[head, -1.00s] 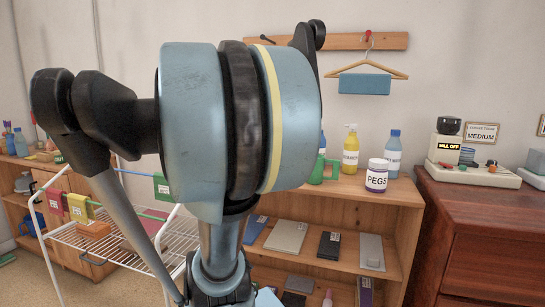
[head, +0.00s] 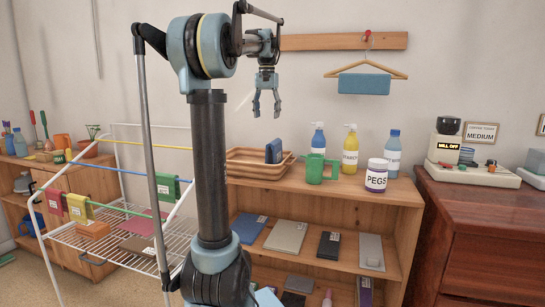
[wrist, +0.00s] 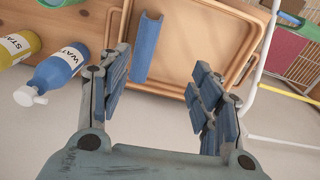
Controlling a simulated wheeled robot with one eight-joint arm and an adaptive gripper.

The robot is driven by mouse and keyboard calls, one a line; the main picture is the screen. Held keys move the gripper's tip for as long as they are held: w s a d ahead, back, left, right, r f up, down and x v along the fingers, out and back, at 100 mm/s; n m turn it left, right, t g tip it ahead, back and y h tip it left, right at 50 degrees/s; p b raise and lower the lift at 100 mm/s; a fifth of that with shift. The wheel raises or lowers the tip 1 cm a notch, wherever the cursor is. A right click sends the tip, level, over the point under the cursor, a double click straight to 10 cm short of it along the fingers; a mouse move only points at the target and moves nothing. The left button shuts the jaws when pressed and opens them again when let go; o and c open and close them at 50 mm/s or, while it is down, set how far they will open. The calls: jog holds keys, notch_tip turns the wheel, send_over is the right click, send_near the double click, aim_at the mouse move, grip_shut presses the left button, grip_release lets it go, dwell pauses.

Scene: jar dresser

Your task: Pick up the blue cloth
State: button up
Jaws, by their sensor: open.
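A dark blue folded cloth-like piece (head: 274,151) stands in a tan tray (head: 245,169) on top of the wooden shelf unit. In the wrist view the blue piece (wrist: 148,47) lies as a narrow strip near the left inner side of the tray (wrist: 196,52). A lighter blue folded cloth (head: 364,84) hangs over a wooden hanger on the wall. My gripper (head: 266,113) is open, empty and pointing down, above the tray and apart from the blue piece. In the wrist view my fingers (wrist: 162,70) are spread with nothing between them.
A green mug (head: 315,169), several bottles and a PEGS jar (head: 377,176) stand right of the tray. A white drying rack (head: 130,250) with small coloured cloths is at left. A red-brown dresser (head: 480,235) stands at right.

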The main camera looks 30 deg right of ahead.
aim_at(274, 149)
jog(key=shift+m, duration=0.3)
jog(key=d+f, duration=0.1)
jog(key=f, duration=0.4)
jog(key=d+f, duration=0.1)
jog(key=f, duration=0.5)
jog(key=d+f, duration=0.1)
jog(key=f, duration=0.4)
jog(key=shift+d+f, duration=0.2)
jog(key=shift+d, duration=0.1)
